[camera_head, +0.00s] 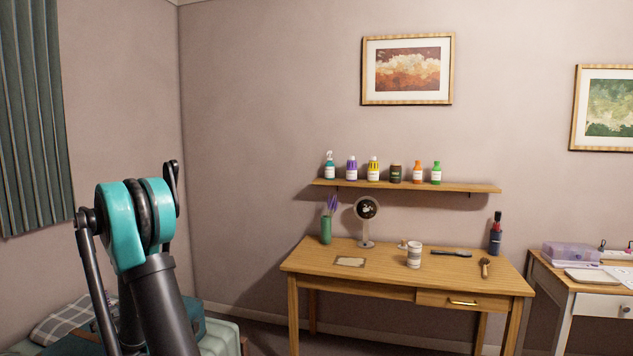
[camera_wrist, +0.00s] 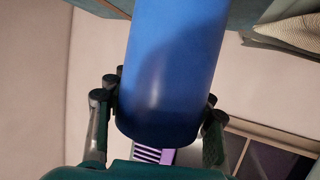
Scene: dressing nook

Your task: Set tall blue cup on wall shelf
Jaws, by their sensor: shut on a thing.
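The tall blue cup (camera_wrist: 172,65) fills the middle of the wrist view, held between the two fingers of my gripper (camera_wrist: 160,110). My gripper is shut on it. The cup's far end runs out of the picture at the top. In the head view my arm stands at the left, and neither the cup nor the gripper's fingertips can be made out there. The wooden wall shelf (camera_head: 459,187) is on the back wall above the desk. Several bottles stand in a row on its left and middle parts. Its right end is bare.
The wooden desk (camera_head: 390,276) below the shelf holds a green vase (camera_head: 326,229), a round mirror (camera_head: 366,215), a striped cup (camera_head: 414,256), a brush (camera_head: 485,267) and a dark bottle (camera_head: 496,236). A second table (camera_head: 556,273) stands at the right. A plaid cushion (camera_head: 62,319) lies lower left.

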